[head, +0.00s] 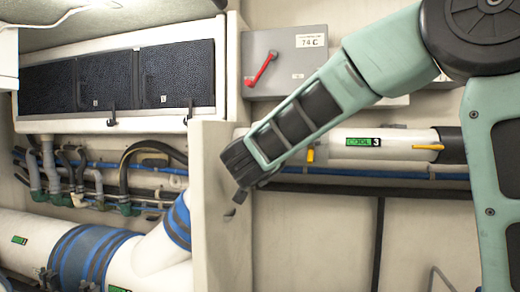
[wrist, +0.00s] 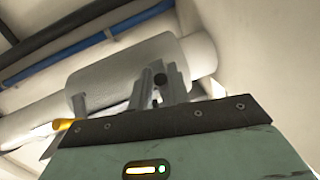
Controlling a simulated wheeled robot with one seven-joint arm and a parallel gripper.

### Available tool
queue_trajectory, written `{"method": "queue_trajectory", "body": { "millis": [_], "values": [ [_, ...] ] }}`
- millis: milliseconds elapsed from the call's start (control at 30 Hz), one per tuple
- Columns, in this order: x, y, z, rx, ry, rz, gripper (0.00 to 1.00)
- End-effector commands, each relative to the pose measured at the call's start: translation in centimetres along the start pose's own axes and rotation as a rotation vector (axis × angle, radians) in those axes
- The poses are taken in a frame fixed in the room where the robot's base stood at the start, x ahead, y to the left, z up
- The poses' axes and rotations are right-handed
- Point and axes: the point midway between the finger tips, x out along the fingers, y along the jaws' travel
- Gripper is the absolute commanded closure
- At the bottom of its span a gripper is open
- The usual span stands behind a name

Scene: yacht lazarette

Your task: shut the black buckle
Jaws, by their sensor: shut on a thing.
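My gripper (head: 238,192) is low in the middle of the head view, in front of the edge of a pale upright panel. In the wrist view its grey fingers (wrist: 161,90) are close together around a small dark, rounded part (wrist: 160,78). I take this part for the black buckle, but its shape is mostly hidden by the fingers. In the head view the fingers largely hide whatever is between them. A grey cylinder (wrist: 125,72) lies just behind the fingers in the wrist view.
A pale panel (head: 215,235) stands beside my gripper. Dark-fronted lockers (head: 110,75) with black hooks (head: 189,112) are at upper left. A grey box with a red lever (head: 262,69) is above. Large white pipes (head: 160,255) fill the lower left. A pipe with yellow levers (head: 428,147) runs right.

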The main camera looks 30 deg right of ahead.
Motion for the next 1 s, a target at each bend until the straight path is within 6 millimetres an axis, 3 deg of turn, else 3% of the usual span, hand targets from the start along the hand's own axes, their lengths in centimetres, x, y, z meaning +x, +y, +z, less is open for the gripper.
{"method": "queue_trajectory", "body": {
  "millis": [33, 100, 1000],
  "values": [
    [-0.3, -0.7, -1.2, 0.001, -0.026, -0.011, 1.0],
    [-0.3, -0.7, -1.5, 0.006, -0.061, -0.007, 1.0],
    [0.6, -1.0, -3.7, 0.086, -0.545, 0.046, 1.0]
  ]
}}
